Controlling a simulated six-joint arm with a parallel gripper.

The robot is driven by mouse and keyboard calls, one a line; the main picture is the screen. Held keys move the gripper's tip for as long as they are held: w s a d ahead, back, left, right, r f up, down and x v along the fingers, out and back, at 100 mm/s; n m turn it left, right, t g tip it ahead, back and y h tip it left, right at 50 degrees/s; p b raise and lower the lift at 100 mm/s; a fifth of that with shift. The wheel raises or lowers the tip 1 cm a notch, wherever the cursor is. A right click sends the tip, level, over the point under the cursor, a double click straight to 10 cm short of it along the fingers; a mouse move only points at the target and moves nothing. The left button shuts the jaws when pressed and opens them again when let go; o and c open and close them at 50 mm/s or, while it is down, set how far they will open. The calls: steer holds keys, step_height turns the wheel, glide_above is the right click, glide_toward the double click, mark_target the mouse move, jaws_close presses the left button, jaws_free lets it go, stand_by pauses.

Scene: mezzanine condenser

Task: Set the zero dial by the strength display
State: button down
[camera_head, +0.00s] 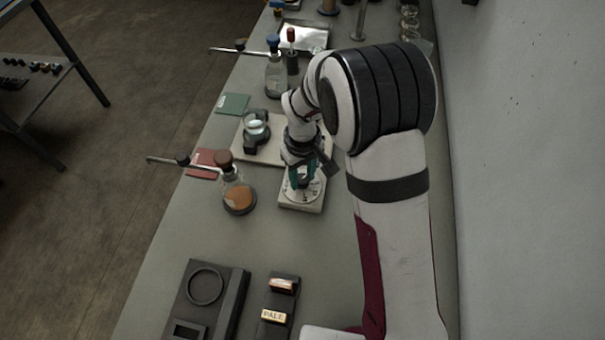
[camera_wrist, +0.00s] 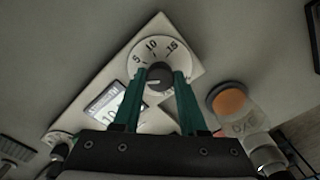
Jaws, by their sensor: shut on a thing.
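A round white dial (camera_wrist: 165,50) marked 5, 10 and 15 sits on a pale panel (camera_wrist: 190,92) in the wrist view, with a dark knob (camera_wrist: 159,76) at its middle. My gripper (camera_wrist: 160,80) has its two green fingers shut on the knob, one on each side. A lit display (camera_wrist: 106,101) lies left of the fingers; its reading is partly hidden and too small to read surely. A second round part (camera_wrist: 55,137) shows at the panel's lower left. In the head view my gripper (camera_head: 302,183) is down over the dial (camera_head: 301,193), hiding most of it.
A flask of orange liquid (camera_head: 238,197) stands left of the dial, on the bench (camera_head: 180,245). Beyond are a clamped glass part (camera_head: 256,130) and a clear flask (camera_head: 275,78). A black holder (camera_head: 208,300) and a block labelled PALE (camera_head: 274,315) lie in front. A wall (camera_head: 520,150) stands right.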

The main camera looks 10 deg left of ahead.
mark_target(302, 179)
steer(key=m, duration=0.4)
steer(key=shift+m, duration=0.3)
steer(key=m, duration=0.3)
steer(key=shift+m, duration=0.4)
steer(key=m, duration=0.6)
steer(key=shift+a+m, duration=0.1)
steer(key=shift+m, duration=0.3)
steer(key=shift+c, duration=2.2)
jaws_free()
step_height(302, 179, up, 16)
